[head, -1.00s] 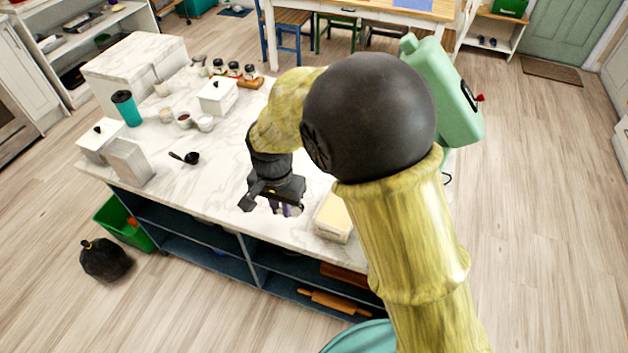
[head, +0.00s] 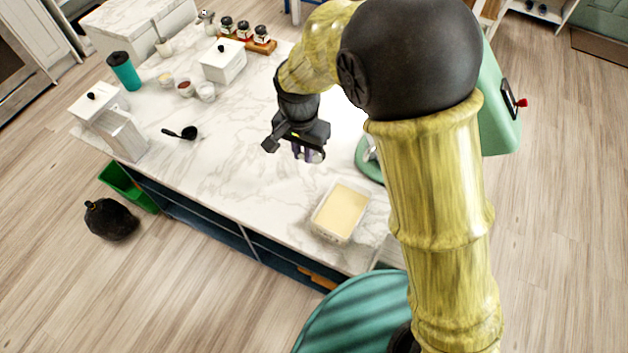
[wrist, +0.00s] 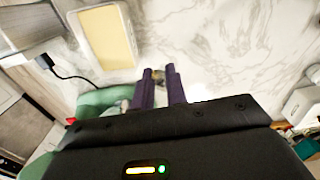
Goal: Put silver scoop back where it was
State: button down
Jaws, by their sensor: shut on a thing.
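My gripper (head: 308,154) is over the right part of the marble counter, its purple fingers pointing down. A small, rounded, greyish-silver thing, seemingly the silver scoop (head: 319,157), shows at the fingertips in the head view. In the wrist view my gripper (wrist: 160,74) is closed around a small greyish piece of the scoop (wrist: 158,76). Most of the scoop is hidden by the fingers, and I cannot tell its full shape or its exact height above the counter.
A tub with pale yellow contents (head: 341,211) stands near the counter's front edge. A green mixer (head: 497,105) stands to the right, partly behind my arm. A black scoop (head: 182,132), white canisters (head: 222,62) and small bowls (head: 185,88) are left. The marble between is clear.

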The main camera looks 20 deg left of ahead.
jog(key=shift+s, duration=0.15)
notch_tip(320, 180, down, 6)
jog(key=shift+p, duration=0.4)
jog(key=shift+f, duration=0.15)
jog(key=shift+f, duration=1.85)
jog(key=shift+f, duration=0.1)
jog(key=c, duration=1.4)
grip_release()
